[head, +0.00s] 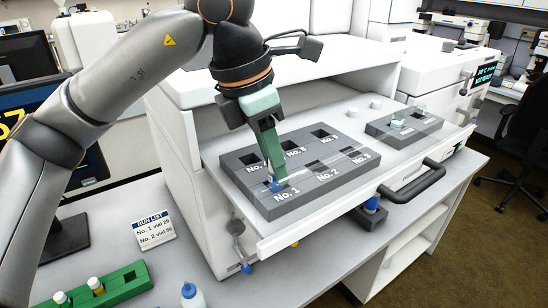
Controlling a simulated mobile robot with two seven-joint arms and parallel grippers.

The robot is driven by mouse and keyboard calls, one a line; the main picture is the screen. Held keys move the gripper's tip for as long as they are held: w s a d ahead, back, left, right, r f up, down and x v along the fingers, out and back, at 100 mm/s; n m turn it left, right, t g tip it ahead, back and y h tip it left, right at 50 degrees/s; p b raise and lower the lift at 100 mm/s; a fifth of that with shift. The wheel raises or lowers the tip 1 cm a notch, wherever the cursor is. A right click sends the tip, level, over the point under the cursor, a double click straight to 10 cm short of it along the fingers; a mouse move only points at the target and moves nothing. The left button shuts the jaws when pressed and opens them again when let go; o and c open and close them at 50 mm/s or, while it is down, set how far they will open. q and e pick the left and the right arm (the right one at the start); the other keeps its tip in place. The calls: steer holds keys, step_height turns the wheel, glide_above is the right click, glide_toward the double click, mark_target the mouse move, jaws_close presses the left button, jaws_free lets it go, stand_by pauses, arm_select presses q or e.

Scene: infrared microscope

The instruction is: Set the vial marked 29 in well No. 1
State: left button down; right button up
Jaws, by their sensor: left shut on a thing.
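The vial is upright at well No. 1 of the grey block (243,193), just behind the printed "No. 1". The fingers hide most of it, so I cannot read its number or tell how deep it sits. The block lies on the pulled-out white drawer (228,207); wells No. 2 (318,166) and No. 3 look empty. My right gripper is not in view.
A run list card (153,230) reads "No. 1 vial 29". A green rack (122,288) with vials stands at lower left beside a white bottle (193,297). A smaller grey block (405,129) and the dark drawer handle (415,187) are to the right. The instrument housing rises behind the drawer.

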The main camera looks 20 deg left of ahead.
arm_select(q)
steer(key=shift+f, duration=0.15)
steer(key=c, duration=0.6)
jaws_free()
steer(key=shift+o, duration=0.5)
steer(key=o, duration=0.3)
steer(key=shift+o, duration=0.2)
steer(key=shift+r+p, duration=2.35)
steer(key=shift+r, duration=0.75)
steer(key=shift+f, duration=0.1)
